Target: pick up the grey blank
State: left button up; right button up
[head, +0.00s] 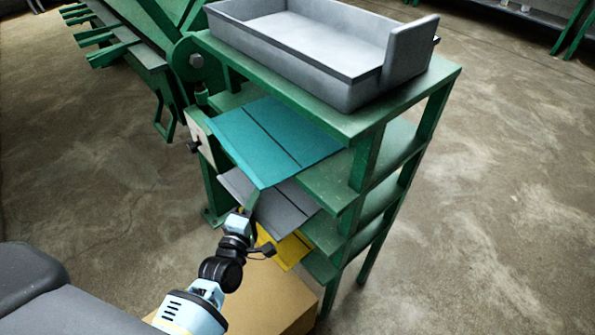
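The grey blank (277,206) is a flat grey sheet with a dark line across it. It lies on the middle shelf of a green rack, and its near left part sticks out past the shelf edge. My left gripper (246,213) is at the front edge of the grey blank, with its tip overlapping the sheet in the head view. Whether it touches the sheet, and whether its fingers are open or shut, I cannot tell. My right gripper is not in view.
A teal blank (268,141) sticks out from the shelf above, partly covering the grey one. A yellow blank (291,249) sticks out below. A grey tray (330,45) sits on top of the green rack (375,135). A cardboard box (268,300) stands below. Floor at right is clear.

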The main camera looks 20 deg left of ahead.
pick_arm(q)
grip_shut()
jog(key=shift+r, duration=0.15)
dwell(0.4)
